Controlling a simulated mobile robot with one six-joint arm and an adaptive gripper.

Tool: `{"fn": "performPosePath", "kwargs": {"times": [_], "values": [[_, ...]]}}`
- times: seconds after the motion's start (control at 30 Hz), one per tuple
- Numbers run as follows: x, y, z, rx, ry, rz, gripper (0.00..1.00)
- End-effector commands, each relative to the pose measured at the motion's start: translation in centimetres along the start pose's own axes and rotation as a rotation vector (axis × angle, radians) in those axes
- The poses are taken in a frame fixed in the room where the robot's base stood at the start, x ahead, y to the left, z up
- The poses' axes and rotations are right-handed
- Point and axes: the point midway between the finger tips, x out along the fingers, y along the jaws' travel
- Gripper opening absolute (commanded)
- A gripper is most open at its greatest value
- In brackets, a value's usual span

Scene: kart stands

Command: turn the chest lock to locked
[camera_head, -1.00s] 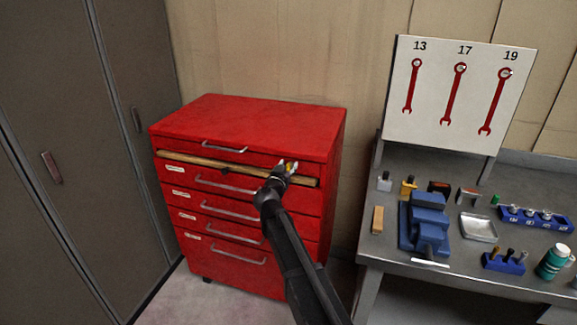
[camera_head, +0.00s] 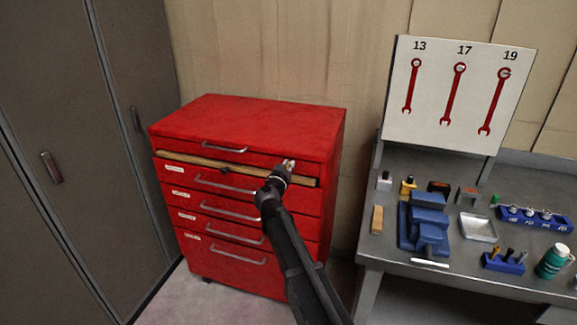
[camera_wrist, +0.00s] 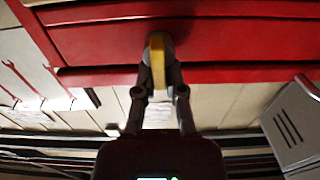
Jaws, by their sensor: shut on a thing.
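The red tool chest (camera_head: 248,116) stands against the wall in the head view, with several handled drawers and a wooden strip across its upper front. My gripper (camera_head: 287,165) is at the upper right of the chest front. In the wrist view my gripper (camera_wrist: 159,75) is shut on a rounded yellow and pale piece, which looks like the chest lock (camera_wrist: 157,60), against the red front. The fingers and wrist hide most of the lock in the head view, so its turn position cannot be told.
A workbench (camera_head: 388,252) on the right holds a blue vise (camera_head: 428,215), a metal tray (camera_head: 478,227) and small tools. A wrench board (camera_head: 455,95) stands behind it. Dark lockers (camera_head: 60,200) are at the left. Some bare floor shows before the chest.

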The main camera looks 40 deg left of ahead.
Motion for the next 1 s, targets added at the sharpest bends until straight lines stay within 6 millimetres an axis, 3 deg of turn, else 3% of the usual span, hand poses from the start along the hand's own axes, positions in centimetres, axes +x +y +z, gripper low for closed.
{"fn": "performPosePath", "kwargs": {"times": [0.37,1.0], "values": [[0.1,-0.3,0.0,-0.145,0.001,0.0,0.0],[0.1,-1.2,0.5,-0.716,0.001,0.0,0.0]]}}
